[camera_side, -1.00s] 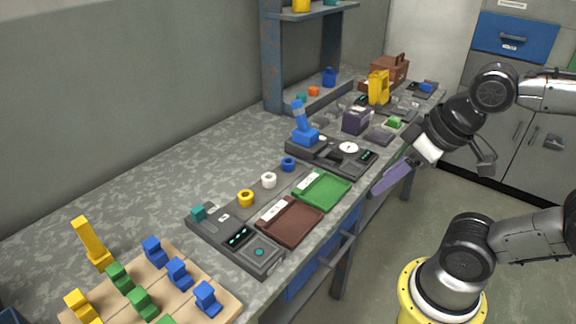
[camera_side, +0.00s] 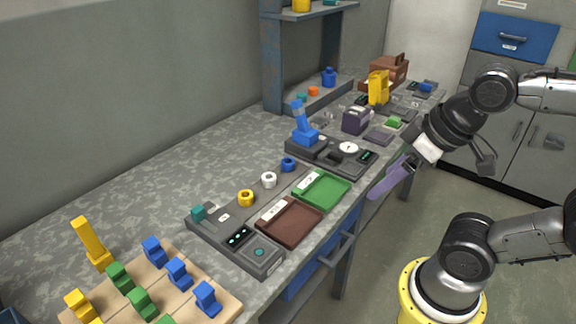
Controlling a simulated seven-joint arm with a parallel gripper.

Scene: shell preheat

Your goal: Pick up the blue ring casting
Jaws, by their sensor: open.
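The blue ring casting (camera_side: 288,164) is a small blue ring. It sits on the bench at the far end of a short row, beyond a white ring (camera_side: 269,180) and a yellow ring (camera_side: 246,198). My gripper (camera_side: 388,182) is at the right, off the bench's front edge, tilted down to the left. Purple finger parts show on it. It is apart from the ring and nothing shows between its fingers.
A green tray (camera_side: 345,198) and a brown tray (camera_side: 309,222) lie in front of the rings. A dark device with a blue lever (camera_side: 300,118) stands behind the blue ring. A wooden block board (camera_side: 225,291) is at lower left. Bare bench lies left of the rings.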

